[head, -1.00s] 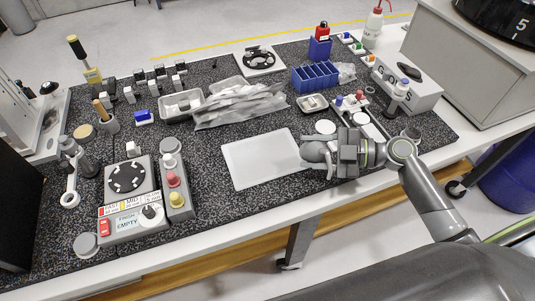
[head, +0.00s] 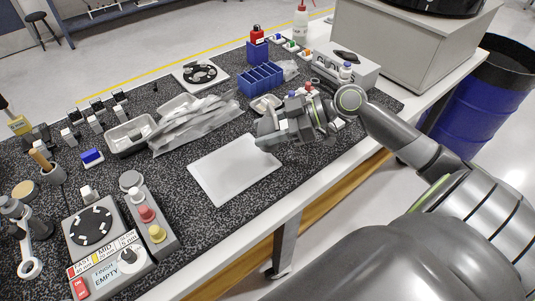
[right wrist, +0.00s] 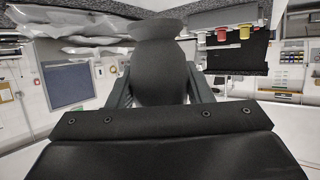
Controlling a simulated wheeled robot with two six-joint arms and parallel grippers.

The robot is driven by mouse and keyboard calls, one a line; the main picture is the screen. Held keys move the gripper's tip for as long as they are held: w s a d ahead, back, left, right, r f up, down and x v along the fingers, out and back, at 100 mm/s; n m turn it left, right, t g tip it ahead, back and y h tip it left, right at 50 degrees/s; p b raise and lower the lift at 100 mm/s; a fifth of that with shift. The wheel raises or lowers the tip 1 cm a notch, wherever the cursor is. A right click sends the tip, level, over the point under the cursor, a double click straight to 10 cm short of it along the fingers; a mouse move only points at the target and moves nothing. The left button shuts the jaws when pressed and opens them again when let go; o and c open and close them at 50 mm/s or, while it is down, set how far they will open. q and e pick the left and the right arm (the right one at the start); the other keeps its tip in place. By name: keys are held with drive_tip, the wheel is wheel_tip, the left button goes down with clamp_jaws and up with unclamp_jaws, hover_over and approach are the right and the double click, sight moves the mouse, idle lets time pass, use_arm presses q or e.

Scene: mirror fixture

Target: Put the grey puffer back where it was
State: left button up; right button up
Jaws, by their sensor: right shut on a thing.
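The grey puffer is a dark, rounded bulb with a flared end, filling the middle of the right wrist view (right wrist: 160,72). My right gripper (head: 268,131) is shut on it, with a finger on either side of the bulb. The puffer is hard to tell from the grey fingers there. My left gripper is not in view.
A blue divided bin (head: 261,78), a small tray (head: 266,104) and a grey box (head: 346,66) stand beyond my right arm. Clear bags (head: 195,125) lie behind the mat. A control panel with coloured knobs (head: 150,218) is at left. The mat is bare.

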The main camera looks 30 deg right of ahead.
wheel_tip(320, 180, down, 3)
drive_tip(key=shift+r, duration=0.15)
drive_tip(key=shift+f+p, duration=0.5)
drive_tip(key=shift+f, duration=1.8)
drive_tip(key=shift+f, duration=0.1)
drive_tip(key=o, duration=0.7)
drive_tip(key=shift+c, duration=0.2)
